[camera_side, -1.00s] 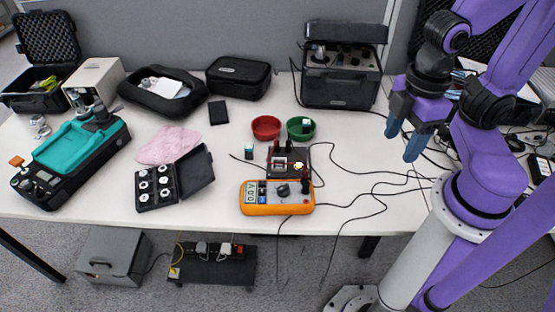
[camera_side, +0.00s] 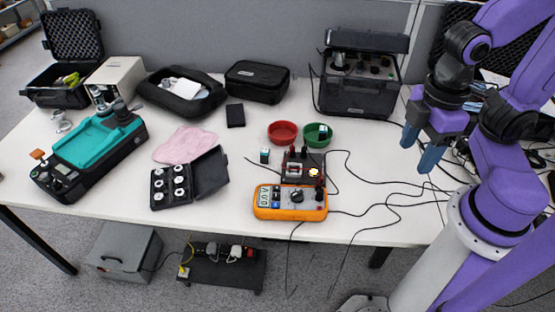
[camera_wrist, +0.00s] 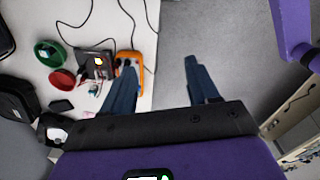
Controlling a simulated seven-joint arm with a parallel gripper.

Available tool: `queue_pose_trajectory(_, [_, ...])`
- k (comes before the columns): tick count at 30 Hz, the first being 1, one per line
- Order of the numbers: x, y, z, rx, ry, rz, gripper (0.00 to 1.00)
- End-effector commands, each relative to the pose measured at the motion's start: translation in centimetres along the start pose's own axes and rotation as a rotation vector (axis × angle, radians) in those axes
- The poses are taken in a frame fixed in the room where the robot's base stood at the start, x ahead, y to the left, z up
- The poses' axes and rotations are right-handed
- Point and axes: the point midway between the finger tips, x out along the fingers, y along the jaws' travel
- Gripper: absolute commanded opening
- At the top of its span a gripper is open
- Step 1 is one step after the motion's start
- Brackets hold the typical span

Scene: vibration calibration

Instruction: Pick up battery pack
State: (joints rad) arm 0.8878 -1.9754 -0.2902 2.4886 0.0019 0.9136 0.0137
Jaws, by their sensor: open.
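No object is clearly marked as the battery pack. A small dark cube with a pale teal top (camera_side: 265,156) stands on the white table left of the black terminal box. A similar cube (camera_side: 323,130) sits in the green bowl (camera_side: 318,141). A flat black block (camera_side: 235,116) lies farther back; I cannot tell which of these is the battery pack. My gripper (camera_side: 420,148) is open and empty, raised at the table's right side, apart from all of them. In the wrist view my gripper (camera_wrist: 160,66) shows two spread blue fingers with floor and table edge between.
An orange multimeter (camera_side: 290,203) and black terminal box (camera_side: 303,168) stand mid-table with loose black cables (camera_side: 385,204) to their right. A red bowl (camera_side: 282,132) is behind. A teal machine (camera_side: 92,150), open black weight case (camera_side: 171,187) and pink cloth (camera_side: 185,145) fill the left.

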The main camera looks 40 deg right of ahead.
Motion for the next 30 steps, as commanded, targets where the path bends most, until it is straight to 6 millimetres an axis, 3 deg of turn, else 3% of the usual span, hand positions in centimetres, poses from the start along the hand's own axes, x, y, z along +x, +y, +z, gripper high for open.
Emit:
queue_pose_trajectory(8, [0.0,4.1,-7.2,0.327,-0.008,0.005,0.6])
queue_pose_trajectory(18, [2.2,13.1,-16.8,0.856,-0.014,0.013,0.6])
queue_pose_trajectory(24, [4.7,19.4,-20.6,1.165,-0.017,0.018,0.6])
queue_pose_trajectory(30, [8.1,26.0,-22.8,1.475,-0.019,0.023,0.6])
